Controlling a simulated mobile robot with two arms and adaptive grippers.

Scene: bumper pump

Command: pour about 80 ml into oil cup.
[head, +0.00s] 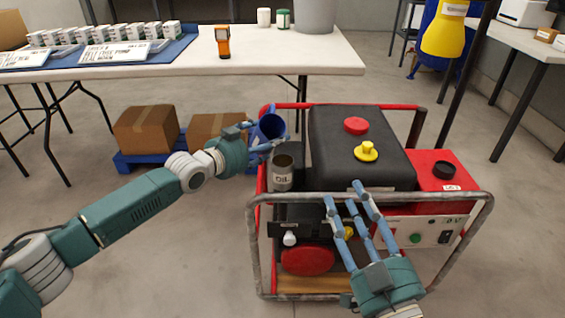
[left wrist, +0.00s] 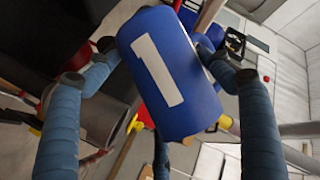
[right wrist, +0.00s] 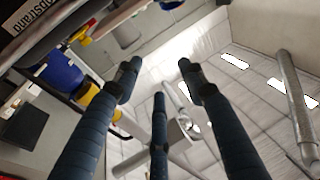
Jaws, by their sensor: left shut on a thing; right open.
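A blue container (head: 266,128) is held above and just behind the oil cup, tilted with its dark mouth partly showing in the head view. In the left wrist view the blue container (left wrist: 168,75) shows a white "1". My left gripper (head: 270,146) is shut on it. The oil cup (head: 282,181) is a grey cylinder marked OIL, upright on the left side of the generator; its inside looks dark. I cannot see a liquid stream or any level. My right gripper (head: 350,195) is open and empty over the generator's front, near the frame bar.
The generator (head: 335,150) has a black tank with red and yellow caps and a grey tube frame (head: 460,215). Cardboard boxes (head: 146,129) sit on a blue pallet at left.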

